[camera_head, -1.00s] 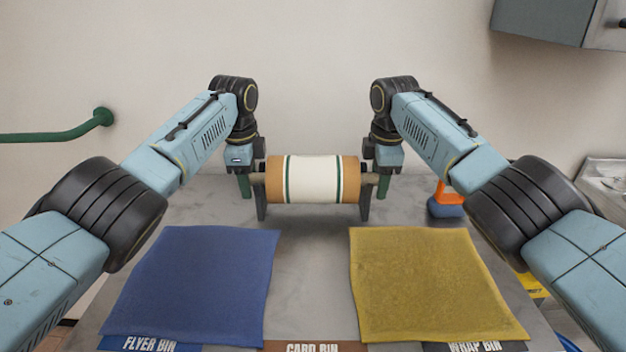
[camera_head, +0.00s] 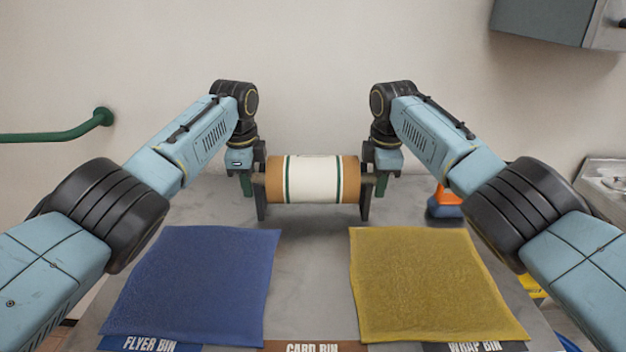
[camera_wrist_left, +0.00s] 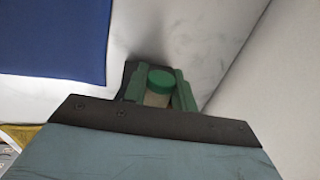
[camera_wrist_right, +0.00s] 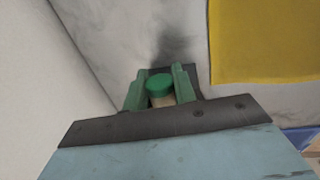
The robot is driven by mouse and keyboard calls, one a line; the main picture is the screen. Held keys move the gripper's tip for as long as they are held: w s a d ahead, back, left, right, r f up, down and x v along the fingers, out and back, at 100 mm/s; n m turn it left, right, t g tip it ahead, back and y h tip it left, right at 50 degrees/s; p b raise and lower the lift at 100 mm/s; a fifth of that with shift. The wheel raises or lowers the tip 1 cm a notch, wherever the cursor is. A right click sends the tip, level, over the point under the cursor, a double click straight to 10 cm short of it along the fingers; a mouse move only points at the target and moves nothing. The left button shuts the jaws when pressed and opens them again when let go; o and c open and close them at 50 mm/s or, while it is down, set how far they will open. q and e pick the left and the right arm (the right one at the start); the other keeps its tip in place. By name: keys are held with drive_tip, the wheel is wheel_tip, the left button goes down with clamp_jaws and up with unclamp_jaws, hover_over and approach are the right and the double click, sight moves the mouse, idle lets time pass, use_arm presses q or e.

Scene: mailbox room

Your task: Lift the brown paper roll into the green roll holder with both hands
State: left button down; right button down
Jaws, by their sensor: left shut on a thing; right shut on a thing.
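The brown paper roll (camera_head: 312,180), with a wide cream band and dark green stripes, lies level at the back of the table. It is between the two dark uprights of the roll holder (camera_head: 365,202), with its rod at their tops. I cannot tell whether the rod rests fully in them. My left gripper (camera_head: 246,184) is shut on the rod's left end and my right gripper (camera_head: 382,184) on its right end. Each wrist view shows a green end cap between green fingers, in the left one (camera_wrist_left: 159,80) and in the right one (camera_wrist_right: 159,84).
A blue mat (camera_head: 195,285) and a yellow mat (camera_head: 435,285) lie in front on the grey table. An orange and blue object (camera_head: 446,203) stands right of the holder. A wall is behind, with a green rail (camera_head: 60,136) at left and a cabinet (camera_head: 550,20) at upper right.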

use_arm(q)
drive_tip(key=shift+w+r, duration=0.1)
drive_tip(key=shift+r, duration=0.05)
use_arm(e)
drive_tip(key=shift+r, duration=0.2)
